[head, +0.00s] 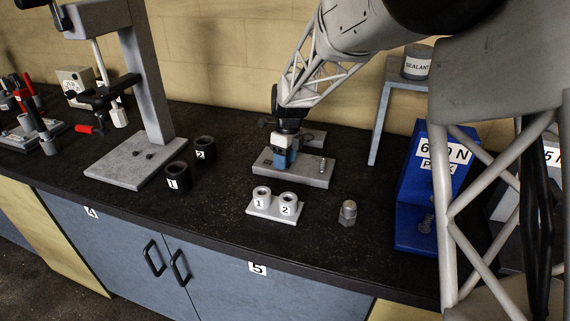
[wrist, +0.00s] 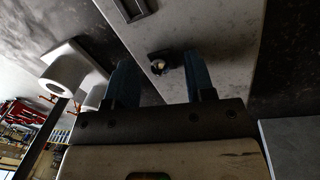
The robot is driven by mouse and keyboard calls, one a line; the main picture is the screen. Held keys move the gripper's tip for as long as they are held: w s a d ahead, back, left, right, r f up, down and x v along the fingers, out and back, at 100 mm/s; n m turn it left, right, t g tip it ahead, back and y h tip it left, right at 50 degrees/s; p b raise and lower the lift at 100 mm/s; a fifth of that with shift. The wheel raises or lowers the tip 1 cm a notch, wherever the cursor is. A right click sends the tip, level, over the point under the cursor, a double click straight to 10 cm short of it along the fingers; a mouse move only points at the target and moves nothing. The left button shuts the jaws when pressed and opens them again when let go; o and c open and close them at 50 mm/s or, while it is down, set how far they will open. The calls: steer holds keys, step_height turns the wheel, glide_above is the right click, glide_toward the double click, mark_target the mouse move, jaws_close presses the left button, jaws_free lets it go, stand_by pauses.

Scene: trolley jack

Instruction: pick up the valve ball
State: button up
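My gripper (head: 284,160) is over the grey metal block (head: 300,177) in the head view. In the wrist view my gripper (wrist: 163,75) has its two blue fingers spread apart, with nothing held between them. Between and beyond the fingertips, a small black ringed seat (wrist: 153,56) stands on the grey block (wrist: 215,40). A small pale ball (wrist: 160,65), which looks like the valve ball, sits in that seat. In the head view the ball is hidden behind my gripper.
A white holder (head: 272,212) with cups marked 1 and 2 stands in front of the block. A grey capped part (head: 348,213) is to its right. Black cups (head: 177,176) and a press stand (head: 120,170) are left; a blue stand (head: 412,240) is right.

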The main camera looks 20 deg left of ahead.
jaws_close()
steer(key=shift+r, duration=0.1)
steer(key=shift+r, duration=0.75)
step_height(320, 180, up, 2)
steer(key=s+d, duration=0.2)
steer(key=s, duration=0.2)
steer(key=s+d+r, duration=0.1)
steer(key=s+d, duration=0.2)
steer(key=s, duration=0.2)
steer(key=s+d, duration=0.3)
steer(key=s, duration=0.1)
steer(key=shift+s+d+r, duration=0.15)
steer(key=shift+s+d, duration=0.1)
stand_by(0.3)
steer(key=shift+s+a+r, duration=0.25)
steer(key=shift+a+r, duration=0.2)
steer(key=shift+r, duration=0.3)
steer(key=shift+s+a+r, duration=0.25)
steer(key=shift+a+r, duration=0.2)
steer(key=shift+r, duration=0.25)
steer(key=shift+s+a+r, duration=0.25)
steer(key=shift+a+r, duration=0.2)
steer(key=shift+r, duration=0.3)
